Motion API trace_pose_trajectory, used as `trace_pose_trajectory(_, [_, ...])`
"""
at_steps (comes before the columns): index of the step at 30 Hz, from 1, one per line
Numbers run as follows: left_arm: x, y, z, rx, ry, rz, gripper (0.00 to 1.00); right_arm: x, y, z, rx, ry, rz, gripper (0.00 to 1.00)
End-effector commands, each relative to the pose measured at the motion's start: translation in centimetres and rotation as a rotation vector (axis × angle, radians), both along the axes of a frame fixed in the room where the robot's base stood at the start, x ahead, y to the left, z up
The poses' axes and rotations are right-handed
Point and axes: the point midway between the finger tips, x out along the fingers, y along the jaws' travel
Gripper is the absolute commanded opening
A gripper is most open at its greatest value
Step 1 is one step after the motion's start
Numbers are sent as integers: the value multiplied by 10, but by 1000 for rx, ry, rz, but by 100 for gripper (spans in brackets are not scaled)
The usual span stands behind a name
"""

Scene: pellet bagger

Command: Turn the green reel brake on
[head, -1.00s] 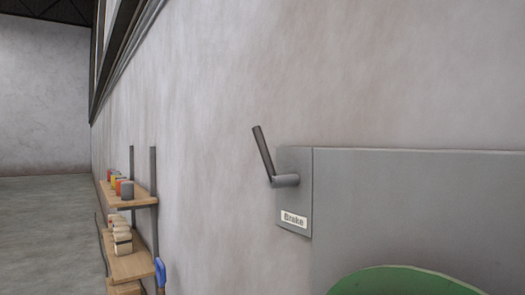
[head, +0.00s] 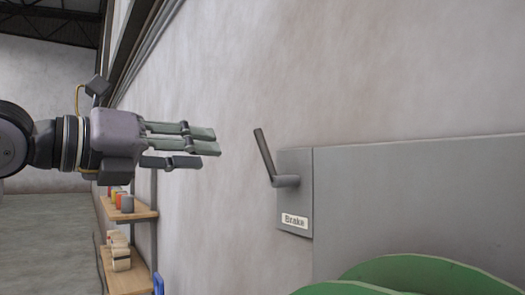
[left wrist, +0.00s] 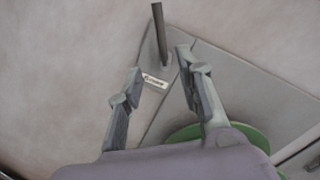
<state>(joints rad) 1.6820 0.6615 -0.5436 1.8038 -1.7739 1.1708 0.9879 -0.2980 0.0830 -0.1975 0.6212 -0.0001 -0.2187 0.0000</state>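The brake lever (head: 263,155) is a dark grey rod on a short pivot at the left edge of a grey panel (head: 400,190). It points up and leans slightly left. A white "Brake" label (head: 295,221) sits below it. Green reel discs (head: 420,272) show at the bottom right. My left gripper (head: 205,148) is left of the lever, apart from it, pointing right with empty fingers. In the left wrist view, the fingers (left wrist: 160,75) are spread apart, and the lever (left wrist: 160,35) stands beyond them near their tips. My right gripper is not in view.
A wooden shelf (head: 130,282) with jars (head: 127,203) and pale rolls (head: 121,258) stands against the wall, below and behind my left arm. The wall (head: 390,70) above the panel is bare. The space between my left fingers and the lever is clear.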

Motion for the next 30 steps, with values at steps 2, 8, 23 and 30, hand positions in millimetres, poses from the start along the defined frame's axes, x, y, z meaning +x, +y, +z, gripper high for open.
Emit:
trace_pose_trajectory(2, [-14, 6, 11, 30, -51, 55, 33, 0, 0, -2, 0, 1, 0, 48])
trace_pose_trajectory(8, [-16, 5, 22, 47, -84, 97, 33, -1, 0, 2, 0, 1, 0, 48])
trace_pose_trajectory(23, [61, -62, 25, 46, -79, 92, 33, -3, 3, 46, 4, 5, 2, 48])
trace_pose_trajectory(30, [94, -90, 24, 44, -81, 94, 33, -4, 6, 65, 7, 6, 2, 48])
